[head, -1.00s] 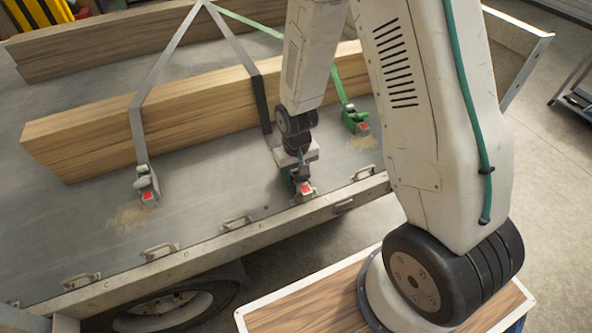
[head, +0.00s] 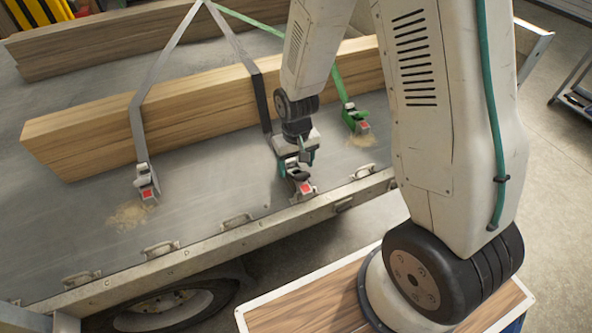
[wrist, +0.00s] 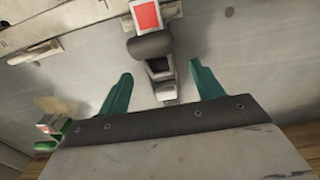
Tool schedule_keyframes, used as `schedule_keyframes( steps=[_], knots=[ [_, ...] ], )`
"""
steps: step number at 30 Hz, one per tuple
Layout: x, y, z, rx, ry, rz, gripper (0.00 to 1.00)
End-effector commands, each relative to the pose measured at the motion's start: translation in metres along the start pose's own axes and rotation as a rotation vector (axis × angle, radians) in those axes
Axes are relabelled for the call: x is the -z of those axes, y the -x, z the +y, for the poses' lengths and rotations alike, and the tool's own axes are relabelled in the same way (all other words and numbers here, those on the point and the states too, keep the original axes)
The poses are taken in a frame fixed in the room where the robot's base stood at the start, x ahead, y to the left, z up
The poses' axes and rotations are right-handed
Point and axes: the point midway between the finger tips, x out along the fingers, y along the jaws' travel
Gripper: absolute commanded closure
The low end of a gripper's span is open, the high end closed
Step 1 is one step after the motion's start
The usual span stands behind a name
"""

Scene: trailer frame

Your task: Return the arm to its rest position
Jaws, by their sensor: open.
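My gripper (head: 300,163) hangs just above the middle ratchet buckle (head: 303,187) near the trailer's side rail. It also shows in the wrist view (wrist: 161,70), with its two green fingers spread and nothing between them held. The ratchet buckle (wrist: 158,70), with its red label, lies between and beyond the fingers. The fingers look clear of it in the wrist view. My upper arm hides part of the trailer bed at the right in the head view.
A wooden beam (head: 180,110) lies on the trailer bed (head: 190,215) under several straps. A grey-strap ratchet (head: 146,185) stands left, a green-strap ratchet (head: 356,120) right. The metal side rail (head: 215,243) carries handles. Another beam (head: 130,45) lies behind.

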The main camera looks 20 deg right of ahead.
Motion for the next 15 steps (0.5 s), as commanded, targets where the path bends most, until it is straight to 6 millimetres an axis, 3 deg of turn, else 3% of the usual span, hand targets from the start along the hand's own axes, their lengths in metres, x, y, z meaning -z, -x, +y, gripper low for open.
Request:
schedule_keyframes(
  steps=[6, 15],
  knots=[
    [0.001, 0.032, 0.000, 0.000, 0.000, 0.003, 0.34],
    [-0.001, 0.041, 0.000, 0.000, 0.002, -0.004, 0.34]
  ],
)
